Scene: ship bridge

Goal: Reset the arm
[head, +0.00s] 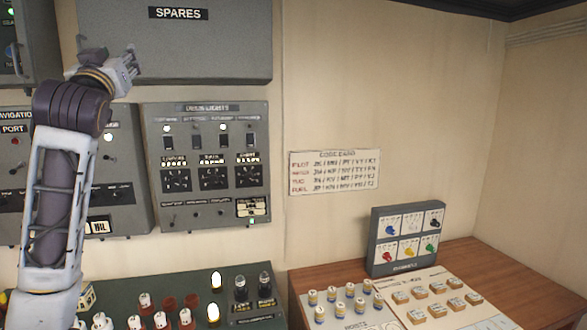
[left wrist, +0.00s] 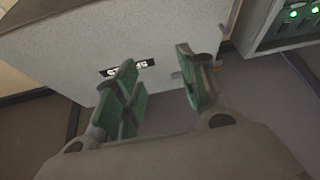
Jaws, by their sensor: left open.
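My left arm rises along the left side of the head view. Its gripper (head: 131,63) is in front of the lower left part of the grey SPARES cabinet (head: 190,48). In the left wrist view the two green-padded fingers (left wrist: 158,72) stand apart with nothing held between them. A grey box with a small dark label (left wrist: 127,68), apparently the same cabinet, lies beyond the fingers. I cannot tell whether the gripper touches it. My right gripper is in neither view.
Grey switch panels (head: 206,190) line the wall below the cabinet. A green console (head: 245,290) with knobs and lamps is below. A wooden desk (head: 530,285) at right holds a colored-button box (head: 405,238) and several small cylinders. A code card (head: 334,172) hangs above.

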